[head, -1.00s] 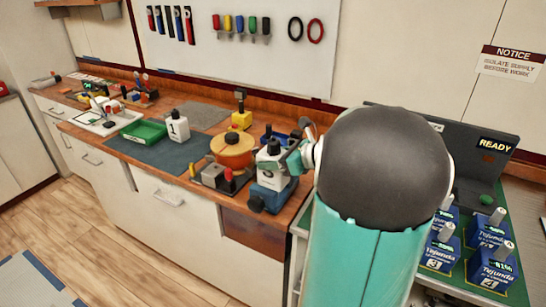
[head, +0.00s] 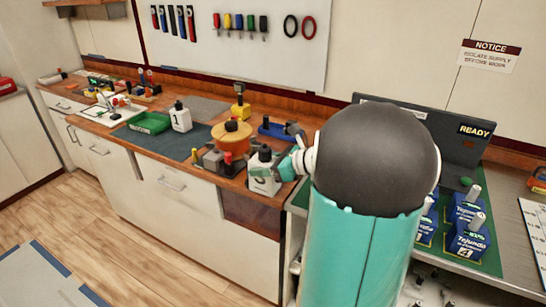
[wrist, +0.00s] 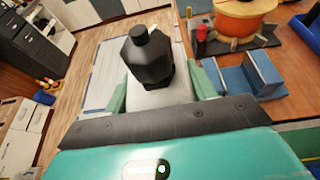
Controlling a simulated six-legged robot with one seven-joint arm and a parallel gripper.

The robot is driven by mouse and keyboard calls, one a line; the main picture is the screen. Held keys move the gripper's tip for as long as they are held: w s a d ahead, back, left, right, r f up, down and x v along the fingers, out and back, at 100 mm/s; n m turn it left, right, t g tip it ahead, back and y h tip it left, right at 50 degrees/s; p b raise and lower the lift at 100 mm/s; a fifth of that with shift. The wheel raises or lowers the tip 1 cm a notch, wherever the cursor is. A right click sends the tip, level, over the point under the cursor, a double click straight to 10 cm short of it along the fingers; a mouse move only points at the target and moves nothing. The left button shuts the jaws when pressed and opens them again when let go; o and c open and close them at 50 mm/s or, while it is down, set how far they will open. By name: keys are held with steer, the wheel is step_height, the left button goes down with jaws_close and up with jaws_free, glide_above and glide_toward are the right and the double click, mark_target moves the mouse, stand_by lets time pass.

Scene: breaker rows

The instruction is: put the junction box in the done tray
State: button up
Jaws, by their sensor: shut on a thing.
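The junction box (head: 263,180), a white body with a black top and a dark mark on its face, is in my gripper (head: 284,166) at the bench's front edge. In the wrist view my gripper (wrist: 163,92) has a teal finger on each side of the box's pale body, under its black top (wrist: 148,55). Floor shows behind the box there, and the blue fixture (wrist: 250,75) is to its right, apart from it. A green tray (head: 150,122) and a white tray (head: 103,112) lie further left on the bench; no label shows which is the done tray.
A similar white box marked 1 (head: 180,117) stands beside the green tray. An orange spool (head: 231,138), a grey block with a red knob (head: 214,160) and a blue tray (head: 273,129) crowd the bench nearby. Blue breakers (head: 467,236) stand at right. The dark mat (head: 160,140) has free room.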

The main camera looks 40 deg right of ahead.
steer(key=w+a+f+n+g+y, duration=0.2)
steer(key=w+a+f+n+y, duration=0.1)
steer(key=a+f, duration=1.1)
steer(key=w+a+f+n+g+y, duration=0.3)
steer(key=a+f, duration=1.1)
steer(key=shift+a+f+n, duration=0.2)
steer(key=shift+f+n, duration=0.1)
steer(key=shift+n, duration=0.1)
steer(key=shift+w, duration=0.15)
